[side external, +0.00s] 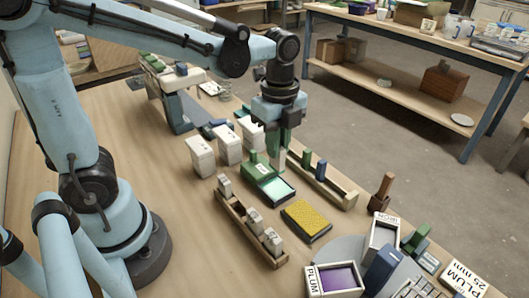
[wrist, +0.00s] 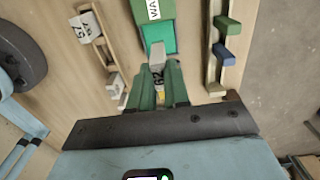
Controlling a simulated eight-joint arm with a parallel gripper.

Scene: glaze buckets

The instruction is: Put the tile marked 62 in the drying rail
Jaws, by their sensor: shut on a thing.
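My gripper (side external: 283,146) has green fingers and points down over the table, just behind the green box. In the wrist view its fingers (wrist: 159,70) are closed around a small pale grey-white tile (wrist: 157,53); its mark cannot be read. One wooden rail (side external: 238,222) holds several white tiles; it also shows in the wrist view (wrist: 101,50), where one tile (wrist: 86,28) reads 57. A second wooden rail (side external: 340,193) stands right of my gripper with a green block (side external: 307,157) and a blue block (side external: 321,169) in it. I cannot tell which is the drying rail.
The green box (side external: 262,169) with a teal inside stands between the rails. A yellow sponge (side external: 306,219) lies in front. White containers (side external: 201,156) stand at left. Bare table lies at left front.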

